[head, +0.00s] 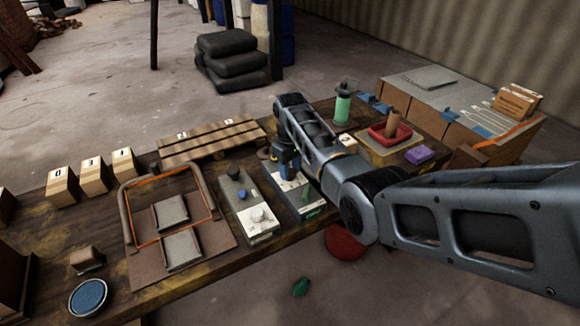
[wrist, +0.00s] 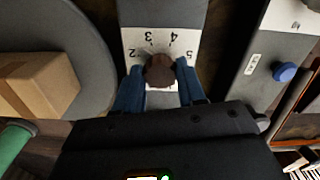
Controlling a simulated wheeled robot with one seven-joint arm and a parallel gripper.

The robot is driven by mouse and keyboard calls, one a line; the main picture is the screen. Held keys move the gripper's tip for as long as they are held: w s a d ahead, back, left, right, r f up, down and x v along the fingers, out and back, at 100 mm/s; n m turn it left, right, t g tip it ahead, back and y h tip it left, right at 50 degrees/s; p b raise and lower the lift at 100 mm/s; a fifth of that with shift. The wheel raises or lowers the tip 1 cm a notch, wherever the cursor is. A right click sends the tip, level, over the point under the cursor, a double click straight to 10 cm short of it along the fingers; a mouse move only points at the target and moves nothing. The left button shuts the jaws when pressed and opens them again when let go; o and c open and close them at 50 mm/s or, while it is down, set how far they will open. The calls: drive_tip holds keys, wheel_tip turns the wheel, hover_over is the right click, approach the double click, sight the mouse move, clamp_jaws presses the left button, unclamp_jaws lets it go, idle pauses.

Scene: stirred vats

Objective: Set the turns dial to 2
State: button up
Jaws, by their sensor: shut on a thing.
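The turns dial is a dark brown round knob (wrist: 160,71) on a grey panel with a white number plate (wrist: 188,42) in the wrist view. The numerals 2, 3, 4 and 5 show around it; I cannot tell which one it points to. My gripper (wrist: 160,80) has its two blue fingers closed on the knob, one on each side. In the head view my gripper (head: 287,168) reaches down at the far end of a grey and white panel (head: 302,198), and the knob is hidden behind it.
A second panel (head: 240,195) with a blue knob stands just left. Further left are an orange-edged frame (head: 143,226), numbered boxes (head: 94,177) and a blue round dish (head: 88,297). A green cylinder (head: 343,106), a red tray (head: 405,135) and a purple block (head: 420,153) stand to the right.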

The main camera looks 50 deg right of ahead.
sight(290, 171)
drive_tip(key=shift+w+d+r+n+p, duration=0.1)
drive_tip(key=shift+n+p, duration=0.2)
drive_tip(key=shift+n, duration=1.9)
drive_tip(key=o, duration=1.1)
drive_tip(key=shift+c, duration=0.2)
drive_tip(key=shift+r, duration=3.85)
